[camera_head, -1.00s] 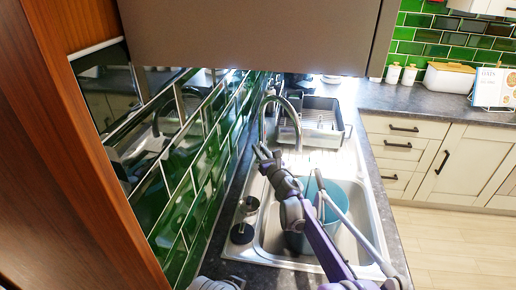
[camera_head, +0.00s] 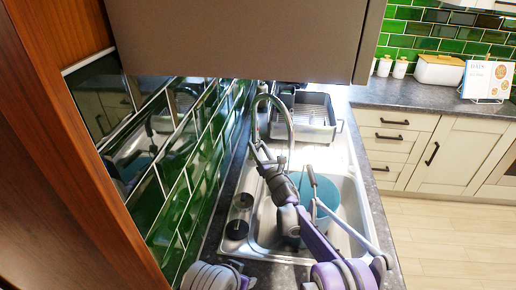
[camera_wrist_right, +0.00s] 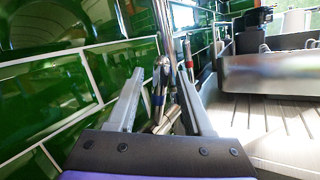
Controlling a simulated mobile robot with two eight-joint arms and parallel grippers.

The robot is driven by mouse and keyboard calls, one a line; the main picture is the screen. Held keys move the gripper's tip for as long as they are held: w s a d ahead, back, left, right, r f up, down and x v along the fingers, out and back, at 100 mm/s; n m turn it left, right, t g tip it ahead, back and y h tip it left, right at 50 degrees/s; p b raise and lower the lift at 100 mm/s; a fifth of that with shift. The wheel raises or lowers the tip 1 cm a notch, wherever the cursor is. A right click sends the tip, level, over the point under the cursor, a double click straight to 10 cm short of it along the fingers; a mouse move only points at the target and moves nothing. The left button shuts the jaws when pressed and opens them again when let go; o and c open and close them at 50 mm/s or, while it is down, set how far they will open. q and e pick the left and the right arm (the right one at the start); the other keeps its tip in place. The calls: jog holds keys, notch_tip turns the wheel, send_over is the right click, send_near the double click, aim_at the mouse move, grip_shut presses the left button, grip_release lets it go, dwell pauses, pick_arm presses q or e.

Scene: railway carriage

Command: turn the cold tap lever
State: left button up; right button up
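The chrome tap (camera_head: 278,98) arches over the sink (camera_head: 257,236) near the green tiled wall; its upright pipe also shows in the right wrist view (camera_wrist_right: 163,25). In that view a blue-marked lever, the cold tap lever (camera_wrist_right: 159,88), stands between the fingers of my right gripper (camera_wrist_right: 160,70). A red-marked lever (camera_wrist_right: 189,62) is behind, by the right finger. My right gripper also shows in the head view (camera_head: 259,152), at the tap's base. Its fingers are apart, and I cannot tell whether either touches the cold lever. My left gripper is not in view.
A teal bucket (camera_head: 323,202) stands in the sink under my right arm. Dark-topped containers (camera_head: 237,228) stand beside the sink on the left. A dish rack (camera_head: 313,120) is behind the tap. A brown cabinet (camera_head: 240,40) hangs above.

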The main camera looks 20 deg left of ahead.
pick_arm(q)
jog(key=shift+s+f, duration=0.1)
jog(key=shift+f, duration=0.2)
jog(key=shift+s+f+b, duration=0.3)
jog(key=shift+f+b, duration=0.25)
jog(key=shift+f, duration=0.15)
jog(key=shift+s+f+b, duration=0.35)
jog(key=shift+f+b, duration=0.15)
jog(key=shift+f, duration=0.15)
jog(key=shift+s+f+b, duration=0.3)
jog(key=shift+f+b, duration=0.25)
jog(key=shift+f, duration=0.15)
pick_arm(e)
jog(key=r+v, duration=0.3)
jog(key=v, duration=1.1)
jog(key=shift+s+d+f, duration=0.35)
jog(key=shift+s+d, duration=0.05)
jog(key=shift+d, duration=0.15)
